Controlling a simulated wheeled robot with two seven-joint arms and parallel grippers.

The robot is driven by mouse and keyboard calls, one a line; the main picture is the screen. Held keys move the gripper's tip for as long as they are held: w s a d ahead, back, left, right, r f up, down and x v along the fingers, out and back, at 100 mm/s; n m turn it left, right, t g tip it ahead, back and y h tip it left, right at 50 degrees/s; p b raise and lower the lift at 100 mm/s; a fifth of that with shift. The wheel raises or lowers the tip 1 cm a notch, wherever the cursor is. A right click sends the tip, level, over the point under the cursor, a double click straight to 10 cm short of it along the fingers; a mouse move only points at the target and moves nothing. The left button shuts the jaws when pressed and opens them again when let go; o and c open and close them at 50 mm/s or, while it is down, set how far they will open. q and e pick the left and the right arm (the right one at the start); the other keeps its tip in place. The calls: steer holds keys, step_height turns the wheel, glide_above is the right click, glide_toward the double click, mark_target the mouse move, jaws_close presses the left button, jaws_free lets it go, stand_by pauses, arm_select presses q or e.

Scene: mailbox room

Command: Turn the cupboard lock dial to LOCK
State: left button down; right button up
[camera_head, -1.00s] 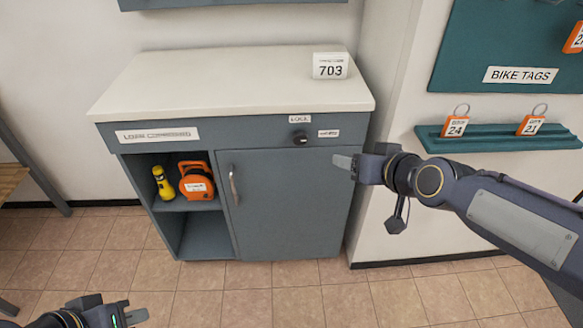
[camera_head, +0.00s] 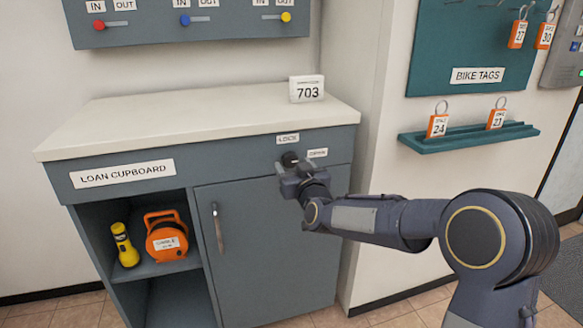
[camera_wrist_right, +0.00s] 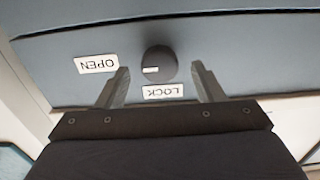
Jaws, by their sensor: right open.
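The round black lock dial (camera_head: 289,158) sits on the grey front rail of the loan cupboard (camera_head: 115,195). A LOCK label (camera_head: 287,139) is above it and an OPEN label (camera_head: 317,153) to its right. In the right wrist view the dial (camera_wrist_right: 160,65) has a white mark pointing toward the OPEN label (camera_wrist_right: 97,64); the LOCK label (camera_wrist_right: 162,92) lies on the gripper's side. My right gripper (camera_head: 287,168) is open, its two fingers (camera_wrist_right: 160,80) apart on either side of the dial, contact not clear. My left gripper is out of view.
The cupboard door (camera_head: 265,250) is closed, with a handle (camera_head: 217,228) at its left. A 703 sign (camera_head: 307,89) stands on the white top. The open shelf holds a yellow torch (camera_head: 124,245) and an orange reel (camera_head: 166,237). A tag shelf (camera_head: 468,140) is on the right wall.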

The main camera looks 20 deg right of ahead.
mark_target(290, 160)
steer(key=shift+w, duration=1.15)
steer(key=shift+c, duration=0.2)
steer(key=c, duration=0.9)
steer(key=shift+c, duration=0.2)
